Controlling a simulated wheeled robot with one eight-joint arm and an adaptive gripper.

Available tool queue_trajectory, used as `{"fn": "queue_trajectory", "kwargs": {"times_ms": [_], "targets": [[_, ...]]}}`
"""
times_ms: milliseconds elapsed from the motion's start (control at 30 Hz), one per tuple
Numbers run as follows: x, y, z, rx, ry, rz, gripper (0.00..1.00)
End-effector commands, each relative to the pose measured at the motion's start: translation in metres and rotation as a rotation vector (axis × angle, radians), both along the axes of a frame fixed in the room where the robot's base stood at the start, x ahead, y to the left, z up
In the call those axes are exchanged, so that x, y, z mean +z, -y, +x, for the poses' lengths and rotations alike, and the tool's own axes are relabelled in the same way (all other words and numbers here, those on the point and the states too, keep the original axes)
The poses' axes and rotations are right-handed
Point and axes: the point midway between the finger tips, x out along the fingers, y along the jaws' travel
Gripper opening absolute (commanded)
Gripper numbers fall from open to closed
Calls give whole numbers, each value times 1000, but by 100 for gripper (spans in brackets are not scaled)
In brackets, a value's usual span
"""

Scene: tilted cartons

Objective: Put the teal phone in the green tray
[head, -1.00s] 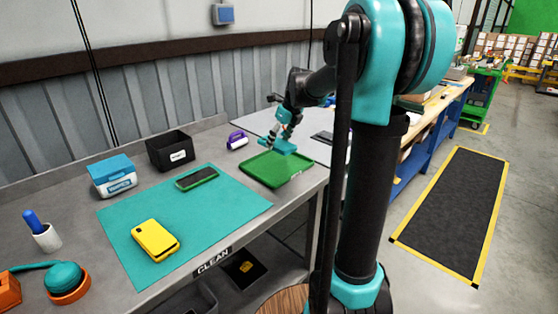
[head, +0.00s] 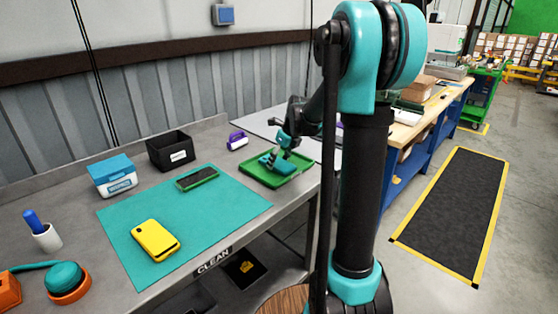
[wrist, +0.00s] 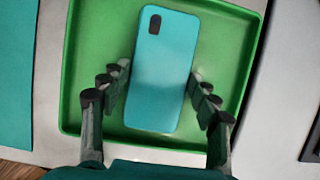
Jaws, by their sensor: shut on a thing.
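The teal phone (wrist: 163,75) lies between the two fingers of my gripper (wrist: 160,92), its dark camera patch toward the top of the wrist view. My gripper is shut on the phone's long sides. In the head view the phone (head: 275,164) is low inside the outline of the green tray (head: 301,173), partly hidden by my gripper (head: 279,155). The tray's floor and raised rim (wrist: 66,75) show around the phone in the wrist view. I cannot tell whether the phone touches the tray floor.
Left of the tray, a teal mat (head: 125,225) holds a yellow phone (head: 155,240) and a dark-screened, green-edged phone (head: 197,179). A black bin (head: 171,152), a white box with a blue lid (head: 113,177) and a purple-and-white item (head: 237,141) stand behind.

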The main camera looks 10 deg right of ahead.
Motion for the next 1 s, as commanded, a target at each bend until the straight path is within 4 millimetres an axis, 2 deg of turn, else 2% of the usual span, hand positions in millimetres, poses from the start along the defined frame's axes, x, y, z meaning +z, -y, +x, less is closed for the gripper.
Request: {"fn": "queue_trajectory", "kwargs": {"times_ms": [33,67,200,500,633,767,1000], "targets": [[-1,0,0,0,0,0,20],[-1,0,0,0,0,0,64],[-1,0,0,0,0,0,81],[-1,0,0,0,0,0,82],[5,1,-1,0,0,0,82],[22,5,-7,-1,0,0,82],[68,17,-23,-2,0,1,82]]}}
